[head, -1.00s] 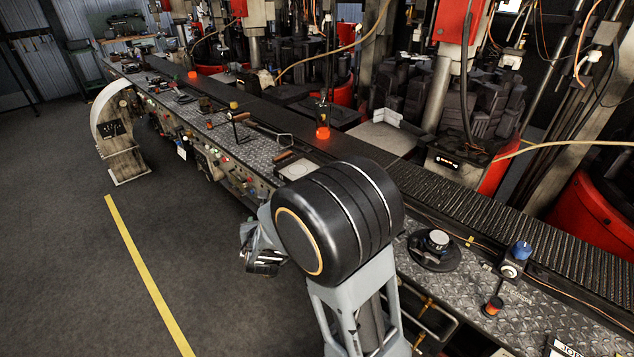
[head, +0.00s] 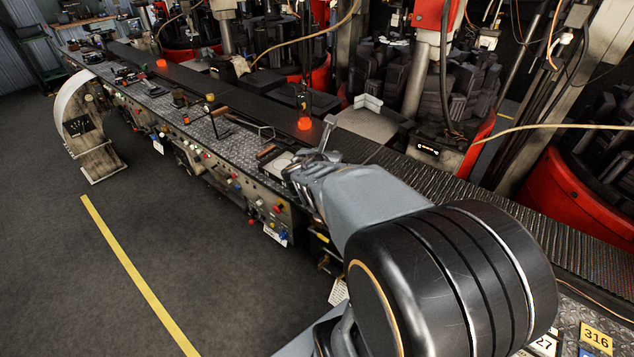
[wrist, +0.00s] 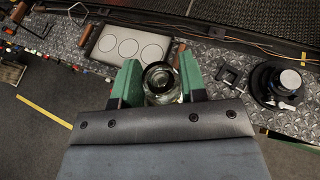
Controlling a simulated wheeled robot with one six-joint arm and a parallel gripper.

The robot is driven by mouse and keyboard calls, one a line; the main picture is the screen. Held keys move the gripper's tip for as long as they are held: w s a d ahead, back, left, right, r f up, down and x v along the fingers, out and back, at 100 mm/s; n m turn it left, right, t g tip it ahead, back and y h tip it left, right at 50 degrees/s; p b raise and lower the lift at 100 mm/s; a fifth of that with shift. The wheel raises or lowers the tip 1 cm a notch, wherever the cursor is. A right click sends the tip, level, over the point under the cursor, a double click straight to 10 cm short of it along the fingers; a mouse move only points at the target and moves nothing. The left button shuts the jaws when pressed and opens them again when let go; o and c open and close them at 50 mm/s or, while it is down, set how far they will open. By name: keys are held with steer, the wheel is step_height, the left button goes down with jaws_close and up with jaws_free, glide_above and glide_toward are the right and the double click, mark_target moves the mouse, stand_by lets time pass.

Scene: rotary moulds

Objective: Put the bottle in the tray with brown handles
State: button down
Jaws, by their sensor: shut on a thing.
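My gripper (wrist: 160,77), with green fingers, is shut on a clear glass bottle (wrist: 161,86). The bottle is seen from above, its round dark mouth between the fingertips. The tray with brown handles (wrist: 124,31) is a pale grey plate with three circles. It lies on the bench just beyond and left of the bottle in the wrist view, one brown handle at its left end, the other near the right finger. In the head view, my gripper (head: 312,168) is beside the tray (head: 282,163) and partly covers it. The bottle cannot be made out there.
The long diamond-plate bench (head: 212,128) holds tools and knobs. A black round base with a silver knob (wrist: 288,80) stands right of the bottle in the wrist view. An orange glowing item (head: 304,123) sits beyond the tray. The tray surface looks clear.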

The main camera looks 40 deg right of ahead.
steer(key=s+d+r+m+g+h+p, duration=0.1)
steer(key=s+d+r+m+g+p, duration=0.1)
steer(key=s+d+r, duration=0.3)
steer(key=w+d+f+b, duration=0.3)
steer(key=w+d+f, duration=0.5)
steer(key=f, duration=0.3)
steer(key=shift+d+f, duration=0.15)
steer(key=shift+d, duration=0.7)
steer(key=shift+f+b, duration=0.25)
steer(key=shift+b, duration=0.3)
steer(key=c, duration=0.7)
jaws_free()
steer(key=shift+s, duration=0.1)
steer(key=shift+r, duration=0.1)
